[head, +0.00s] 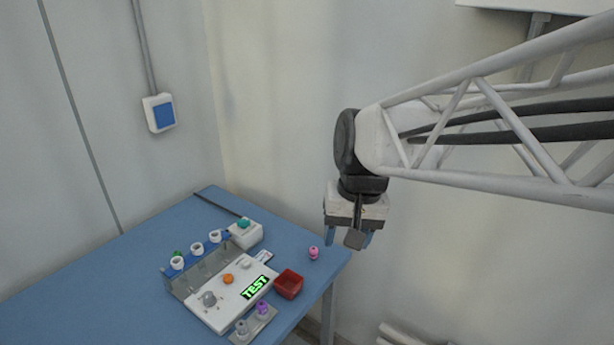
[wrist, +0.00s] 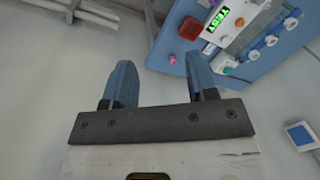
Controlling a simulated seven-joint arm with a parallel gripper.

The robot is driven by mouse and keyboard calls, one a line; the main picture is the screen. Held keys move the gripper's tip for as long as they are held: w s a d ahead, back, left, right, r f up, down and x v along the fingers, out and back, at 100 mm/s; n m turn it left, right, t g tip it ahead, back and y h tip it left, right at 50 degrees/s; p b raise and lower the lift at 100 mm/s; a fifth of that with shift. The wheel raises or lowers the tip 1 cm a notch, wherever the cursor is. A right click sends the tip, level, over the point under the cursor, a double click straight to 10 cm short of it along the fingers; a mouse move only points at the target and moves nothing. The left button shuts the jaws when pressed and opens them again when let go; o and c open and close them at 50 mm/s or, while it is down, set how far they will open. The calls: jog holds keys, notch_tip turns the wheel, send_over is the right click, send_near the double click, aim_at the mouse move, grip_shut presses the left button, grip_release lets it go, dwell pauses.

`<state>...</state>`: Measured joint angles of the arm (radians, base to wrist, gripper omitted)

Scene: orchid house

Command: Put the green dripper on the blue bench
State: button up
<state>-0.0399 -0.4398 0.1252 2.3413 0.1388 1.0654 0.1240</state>
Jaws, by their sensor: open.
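The small green dripper (head: 177,253) shows at the left end of the rack on the bench, partly hidden behind a white ring in the head view. I cannot tell exactly how it is seated. The blue bench (head: 90,275) fills the lower left, and its edge also shows in the wrist view (wrist: 160,50). My gripper (head: 349,238) is open and empty, raised in the air near the right corner of the bench, well to the right of the green dripper. Its two blue fingers stand apart in the wrist view (wrist: 161,75).
A rack with white rings (head: 197,249), a white box with a teal top (head: 245,234), a white panel reading TEST (head: 225,306), a red tray (head: 288,284) and a pink piece (head: 314,253) stand on the bench. The bench's left part is clear.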

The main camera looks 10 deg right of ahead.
jog(key=s+d+f+n+t+h, duration=0.1)
jog(key=s+d, duration=0.3)
jog(key=s, duration=0.5)
jog(key=shift+s+f+n+t+h, duration=0.15)
jog(key=shift+f+n+t+h, duration=0.15)
jog(key=shift+f+t, duration=0.25)
dwell(0.6)
